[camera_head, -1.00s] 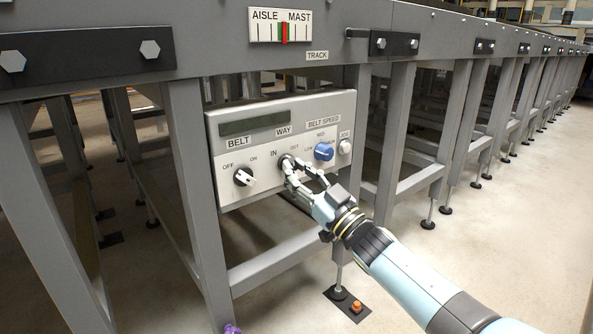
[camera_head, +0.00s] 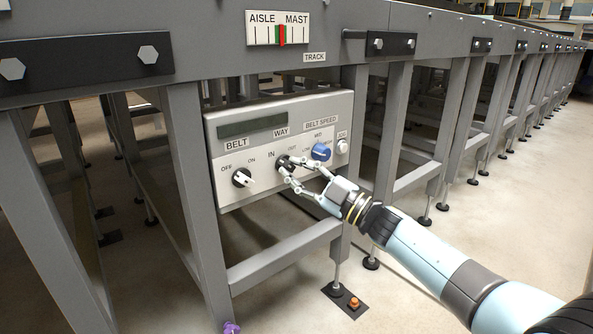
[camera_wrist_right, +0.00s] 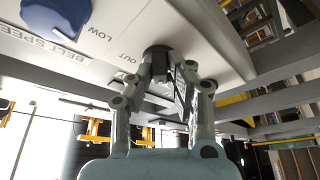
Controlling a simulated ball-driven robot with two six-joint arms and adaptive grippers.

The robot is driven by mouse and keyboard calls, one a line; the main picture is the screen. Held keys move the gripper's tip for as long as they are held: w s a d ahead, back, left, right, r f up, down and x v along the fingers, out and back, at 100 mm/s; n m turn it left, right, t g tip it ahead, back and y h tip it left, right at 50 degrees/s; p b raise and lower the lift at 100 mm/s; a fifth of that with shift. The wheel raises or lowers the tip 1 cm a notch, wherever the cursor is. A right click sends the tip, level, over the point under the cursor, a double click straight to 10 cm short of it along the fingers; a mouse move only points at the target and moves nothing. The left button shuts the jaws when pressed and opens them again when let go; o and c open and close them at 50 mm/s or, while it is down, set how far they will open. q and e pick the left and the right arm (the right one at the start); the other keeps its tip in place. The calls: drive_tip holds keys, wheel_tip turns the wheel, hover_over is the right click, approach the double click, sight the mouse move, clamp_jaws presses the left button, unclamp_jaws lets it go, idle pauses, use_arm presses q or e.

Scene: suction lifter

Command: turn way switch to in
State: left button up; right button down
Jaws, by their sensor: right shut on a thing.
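The way switch (camera_head: 282,162) is a dark round knob on the grey control panel (camera_head: 232,192), under the WAY label, between the IN and OUT marks. My right gripper (camera_head: 287,168) comes in from the lower right with its fingertips at this knob. In the right wrist view, the dark knob (camera_wrist_right: 157,50) sits at the panel, and the two fingers of the right gripper (camera_wrist_right: 165,75) close around it. The fingers cover part of the knob, so I cannot tell which mark it points to. My left gripper is not in view.
A blue belt speed knob (camera_head: 321,152) and a small jog button (camera_head: 342,146) are close on the right. Grey frame legs (camera_head: 197,190) stand beside the panel. An orange button (camera_head: 354,303) is on a floor plate.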

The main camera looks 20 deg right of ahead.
idle(0.4)
drive_tip(key=c, duration=1.3)
unclamp_jaws()
drive_tip(key=v, duration=1.2)
drive_tip(key=shift+d, duration=0.1)
